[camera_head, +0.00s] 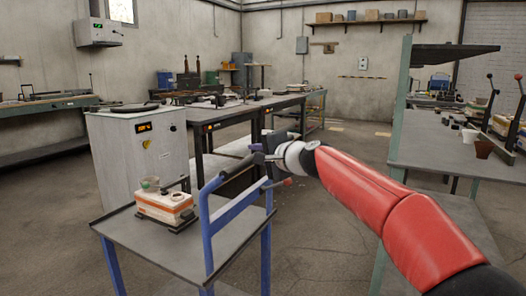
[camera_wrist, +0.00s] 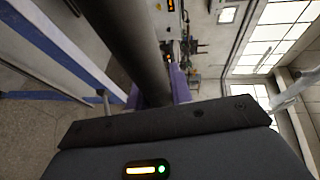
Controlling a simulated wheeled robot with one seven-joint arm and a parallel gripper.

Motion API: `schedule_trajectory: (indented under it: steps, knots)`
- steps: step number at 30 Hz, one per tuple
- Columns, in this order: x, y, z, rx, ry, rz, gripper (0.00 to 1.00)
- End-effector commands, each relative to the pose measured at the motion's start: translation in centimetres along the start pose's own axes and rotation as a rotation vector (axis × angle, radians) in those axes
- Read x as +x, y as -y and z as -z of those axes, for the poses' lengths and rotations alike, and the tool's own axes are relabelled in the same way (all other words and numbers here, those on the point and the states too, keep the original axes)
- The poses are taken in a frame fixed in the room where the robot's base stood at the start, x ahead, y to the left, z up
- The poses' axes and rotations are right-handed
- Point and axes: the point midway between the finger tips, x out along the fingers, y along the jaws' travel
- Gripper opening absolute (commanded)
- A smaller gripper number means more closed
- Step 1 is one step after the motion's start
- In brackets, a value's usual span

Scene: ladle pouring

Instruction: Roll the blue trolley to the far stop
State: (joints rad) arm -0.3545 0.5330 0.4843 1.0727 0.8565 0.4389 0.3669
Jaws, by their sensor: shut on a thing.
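The blue trolley (camera_head: 208,238) stands at the front centre in the head view, with blue legs, a grey top and a raised blue push frame on its right side. My gripper (camera_head: 268,158) is at the top of this frame, shut on the trolley's dark handle bar (camera_head: 240,165). In the wrist view the dark bar (camera_wrist: 135,45) runs up from my gripper, whose dark body fills the bottom, and blue frame parts (camera_wrist: 70,45) show at left. The jaws' contact is hidden. I cannot make out a far stop in either view.
A white-and-orange device (camera_head: 165,207) with a small glass bowl sits on the trolley. A grey cabinet (camera_head: 140,160) stands just behind it, beside a long dark workbench (camera_head: 235,112). A green-framed bench (camera_head: 440,155) stands at right. Open floor (camera_head: 325,240) lies between trolley and right bench.

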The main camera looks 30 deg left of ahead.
Motion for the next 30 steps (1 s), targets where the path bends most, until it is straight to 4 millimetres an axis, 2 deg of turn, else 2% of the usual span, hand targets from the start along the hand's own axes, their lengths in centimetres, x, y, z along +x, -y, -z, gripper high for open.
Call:
schedule_trajectory:
  steps: [17,18,22,30]
  knots:
    - [0.46,0.07,-0.06,-0.001,-0.003,0.0,0.0]
    - [0.46,0.07,-0.06,-0.001,-0.003,0.0,0.26]
    - [0.46,0.06,-0.09,-0.001,-0.002,0.0,0.43]
    - [0.4,0.05,-0.14,-0.001,-0.001,0.0,0.43]
